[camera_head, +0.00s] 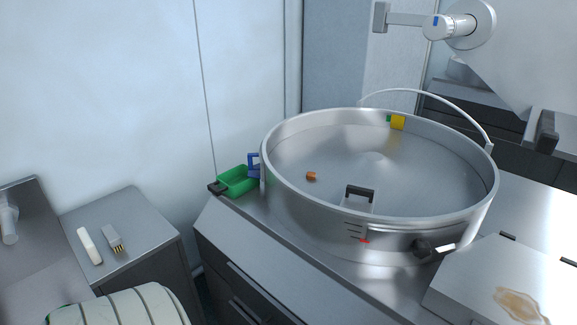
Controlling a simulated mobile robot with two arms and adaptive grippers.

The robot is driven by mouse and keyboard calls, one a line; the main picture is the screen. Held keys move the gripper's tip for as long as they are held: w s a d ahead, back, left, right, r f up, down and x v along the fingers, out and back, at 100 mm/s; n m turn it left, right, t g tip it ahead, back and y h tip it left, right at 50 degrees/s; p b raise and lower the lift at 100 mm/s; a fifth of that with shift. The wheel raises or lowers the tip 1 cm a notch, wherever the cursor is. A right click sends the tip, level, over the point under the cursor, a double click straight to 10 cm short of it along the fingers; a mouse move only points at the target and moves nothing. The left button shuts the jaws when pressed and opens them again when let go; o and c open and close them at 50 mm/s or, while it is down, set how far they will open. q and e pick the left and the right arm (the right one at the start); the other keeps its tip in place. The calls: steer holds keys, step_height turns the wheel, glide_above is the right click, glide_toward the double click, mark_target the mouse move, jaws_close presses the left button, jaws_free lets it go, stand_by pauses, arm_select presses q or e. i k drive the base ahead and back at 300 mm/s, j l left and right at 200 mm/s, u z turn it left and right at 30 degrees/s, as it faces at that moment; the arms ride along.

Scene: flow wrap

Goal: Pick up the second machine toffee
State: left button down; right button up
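A small orange-brown piece (312,176), which looks like a toffee, lies inside the large round metal pan (283,195), on the left part of its floor. It is the only such piece that I can make out in the pan. Neither of my grippers can be made out in the head view.
A yellow-and-green item (398,123) is at the pan's back inner wall. A dark-topped metal bracket (360,194) stands at the front inside. A green tray (238,181) sits left of the pan. A brown stain (522,304) marks the right-hand metal cover. A brush (113,239) lies left.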

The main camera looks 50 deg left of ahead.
mark_target(311, 176)
steer(key=u, duration=1.4)
steer(key=j, duration=0.1)
steer(key=i, duration=0.05)
